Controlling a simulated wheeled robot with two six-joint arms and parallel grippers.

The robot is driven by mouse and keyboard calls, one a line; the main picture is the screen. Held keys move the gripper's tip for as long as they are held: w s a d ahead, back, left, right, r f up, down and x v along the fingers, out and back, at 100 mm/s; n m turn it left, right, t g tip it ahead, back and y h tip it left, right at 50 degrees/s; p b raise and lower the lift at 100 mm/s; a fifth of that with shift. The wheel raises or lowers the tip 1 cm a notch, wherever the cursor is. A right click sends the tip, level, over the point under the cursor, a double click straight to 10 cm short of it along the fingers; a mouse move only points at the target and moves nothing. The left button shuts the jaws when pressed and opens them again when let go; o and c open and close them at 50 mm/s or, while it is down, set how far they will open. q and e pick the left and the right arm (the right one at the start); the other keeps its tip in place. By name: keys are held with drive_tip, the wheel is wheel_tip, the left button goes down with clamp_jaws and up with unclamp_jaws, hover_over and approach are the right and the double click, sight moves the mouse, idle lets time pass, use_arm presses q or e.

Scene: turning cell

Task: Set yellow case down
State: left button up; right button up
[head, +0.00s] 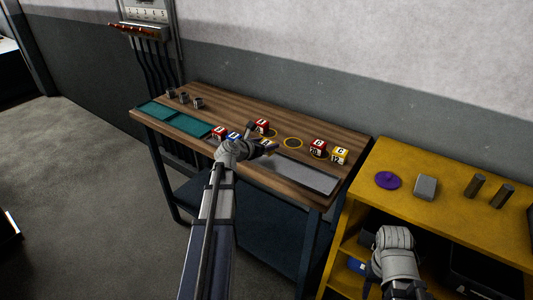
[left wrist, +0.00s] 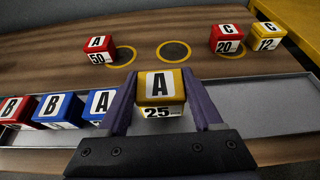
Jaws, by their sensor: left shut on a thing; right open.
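My left gripper (head: 258,142) is shut on the yellow case (left wrist: 161,86), which is marked A and 25 in the left wrist view. The case sits between the two fingers, over the grey tray (left wrist: 255,108) or just in front of the bare wood. I cannot tell whether its underside touches anything. In the head view the arm partly hides it. Yellow rings lie on the wooden table (head: 222,108); an empty one (left wrist: 173,51) is beyond the case. My right gripper (head: 368,243) is open, low by the yellow shelf unit; its fingertips are hard to make out.
A red A case (left wrist: 98,50) stands at the left ring. A red C case (left wrist: 227,39) and a yellow C case (left wrist: 267,36) stand to the right. Blue cases (left wrist: 103,104) and a red B case (left wrist: 18,111) are left of my gripper. Teal mats (head: 190,125) lie further left.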

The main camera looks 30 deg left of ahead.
use_arm(q)
drive_tip(key=shift+f+b, duration=0.85)
drive_tip(key=shift+f, duration=0.5)
use_arm(e)
drive_tip(key=shift+f, duration=1.3)
use_arm(q)
drive_tip(key=shift+f, duration=0.15)
drive_tip(key=o, duration=1.2)
drive_tip(key=shift+o, duration=0.2)
use_arm(e)
drive_tip(key=shift+f, duration=0.15)
use_arm(q)
drive_tip(key=shift+r, duration=0.35)
drive_tip(key=d+p+v, duration=0.1)
drive_tip(key=p+v, duration=0.3)
drive_tip(key=v, duration=0.8)
drive_tip(key=shift+a+f+p, duration=0.15)
drive_tip(key=shift+a+p, duration=0.15)
drive_tip(key=shift+a, duration=0.15)
use_arm(e)
drive_tip(key=shift+r, duration=2.45)
